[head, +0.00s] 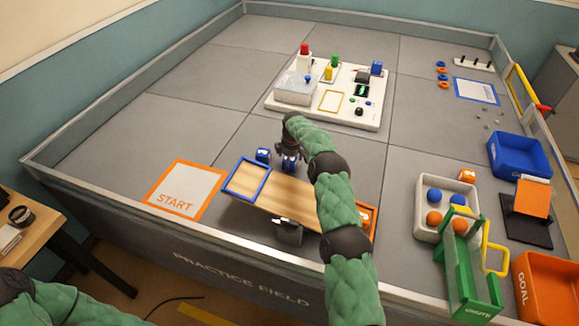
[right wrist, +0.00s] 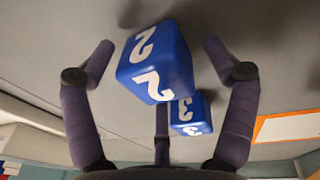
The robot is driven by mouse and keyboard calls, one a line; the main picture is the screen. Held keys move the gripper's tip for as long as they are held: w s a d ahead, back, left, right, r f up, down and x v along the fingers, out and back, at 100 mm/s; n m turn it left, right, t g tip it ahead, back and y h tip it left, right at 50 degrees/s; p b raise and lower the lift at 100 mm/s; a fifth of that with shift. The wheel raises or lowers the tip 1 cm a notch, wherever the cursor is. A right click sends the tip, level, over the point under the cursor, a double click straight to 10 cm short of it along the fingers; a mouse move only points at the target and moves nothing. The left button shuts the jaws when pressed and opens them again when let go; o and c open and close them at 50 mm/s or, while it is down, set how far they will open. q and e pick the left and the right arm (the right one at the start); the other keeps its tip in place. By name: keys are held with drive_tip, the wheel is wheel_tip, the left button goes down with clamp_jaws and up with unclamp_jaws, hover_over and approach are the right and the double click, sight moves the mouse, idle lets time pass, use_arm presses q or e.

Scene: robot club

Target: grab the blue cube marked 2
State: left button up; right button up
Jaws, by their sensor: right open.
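The blue cube marked 2 (right wrist: 155,65) sits between the spread fingers of my right gripper (right wrist: 158,55) in the right wrist view, with gaps on both sides. The white 2 shows on two of its faces. In the head view this cube (head: 289,164) appears just below my right gripper (head: 288,146), which partly covers it. My right gripper is open and empty. A second blue cube, marked 3 (right wrist: 191,114), lies close behind it; it also shows in the head view to the left (head: 263,155). My left gripper is out of view.
A wooden board with a blue square frame (head: 246,179) lies just in front of the cubes. The START mat (head: 182,190) is to the left. A white panel (head: 345,112) with several parts stands behind. A tray of balls (head: 424,222) is to the right. Floor left of the cubes is clear.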

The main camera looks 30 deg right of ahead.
drive_tip(key=c, duration=1.1)
drive_tip(key=shift+c, duration=0.2)
